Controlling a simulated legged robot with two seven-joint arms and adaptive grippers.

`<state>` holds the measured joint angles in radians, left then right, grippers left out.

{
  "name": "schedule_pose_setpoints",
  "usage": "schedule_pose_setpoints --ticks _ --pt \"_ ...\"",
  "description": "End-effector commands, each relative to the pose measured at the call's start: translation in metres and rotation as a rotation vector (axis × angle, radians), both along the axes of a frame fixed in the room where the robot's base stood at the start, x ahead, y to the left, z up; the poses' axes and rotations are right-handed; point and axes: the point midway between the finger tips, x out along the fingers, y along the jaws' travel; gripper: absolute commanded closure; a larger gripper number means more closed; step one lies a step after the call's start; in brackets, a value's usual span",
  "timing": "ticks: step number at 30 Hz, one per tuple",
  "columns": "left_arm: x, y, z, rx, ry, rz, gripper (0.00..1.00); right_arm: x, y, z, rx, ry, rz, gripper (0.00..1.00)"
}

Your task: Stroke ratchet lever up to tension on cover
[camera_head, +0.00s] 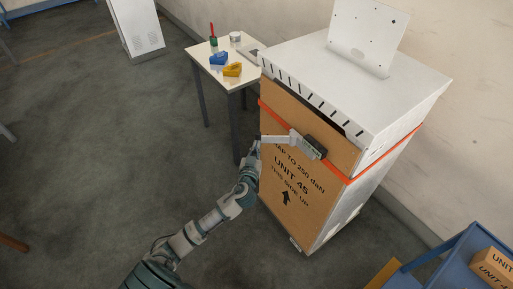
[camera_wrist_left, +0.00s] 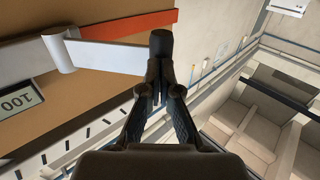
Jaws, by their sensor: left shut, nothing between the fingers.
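The brown cover (camera_head: 300,190) stands on the front of the white dispenser frame, with an orange strap (camera_head: 345,178) across it. The ratchet (camera_head: 315,147) sits on the strap. Its pale lever (camera_head: 278,139) points left, out past the cover's edge; it also shows in the left wrist view (camera_wrist_left: 105,56), ending in a dark round grip (camera_wrist_left: 161,44). My left gripper (camera_head: 257,146) is at the lever's outer end. Its fingers (camera_wrist_left: 157,88) are shut, directly at the dark grip; I cannot tell if they touch it. My right gripper is not in view.
A blue cart (camera_head: 450,262) with boxes is at the lower right. A display reading 100 (camera_wrist_left: 15,102) is on the ratchet.

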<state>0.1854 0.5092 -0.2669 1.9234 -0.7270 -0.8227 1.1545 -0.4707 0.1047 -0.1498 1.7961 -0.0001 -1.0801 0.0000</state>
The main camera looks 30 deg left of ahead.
Motion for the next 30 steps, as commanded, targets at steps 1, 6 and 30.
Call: schedule_pose_setpoints --ticks 1,6,30 --pt "0.001 0.003 0.0 0.001 0.0 -0.011 1.0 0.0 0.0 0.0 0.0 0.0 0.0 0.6" --pt "0.01 0.012 0.001 0.001 -0.001 -0.093 1.0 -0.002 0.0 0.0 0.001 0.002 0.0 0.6" --pt "0.085 0.044 0.002 0.0 -0.002 -0.368 1.0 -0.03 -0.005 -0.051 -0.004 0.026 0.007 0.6"
